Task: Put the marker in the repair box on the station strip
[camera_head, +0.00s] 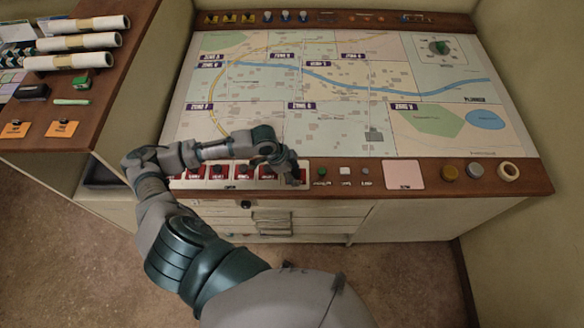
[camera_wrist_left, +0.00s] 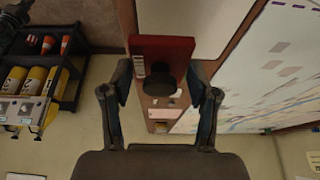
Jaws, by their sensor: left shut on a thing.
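My left gripper (camera_head: 294,172) is over the right end of the row of red pieces on the wooden station strip (camera_head: 530,178). In the left wrist view my left gripper (camera_wrist_left: 161,74) is shut on a red piece (camera_wrist_left: 160,48), seemingly the marker, with a small pale label on its left side. A dark round shape (camera_wrist_left: 178,96) shows at its lower edge; I cannot tell if it belongs to it. The gripper hides most of the piece in the head view. Several red pieces (camera_head: 217,172) stand left of the gripper. I cannot make out the repair box. My right gripper is not in view.
The map board (camera_head: 330,110) lies beyond the strip. Right of the gripper are small buttons (camera_head: 345,171), a pink note (camera_head: 404,174), round knobs (camera_head: 449,173) and a tape roll (camera_head: 508,171). A side desk (camera_head: 105,100) with rolled papers stands at left.

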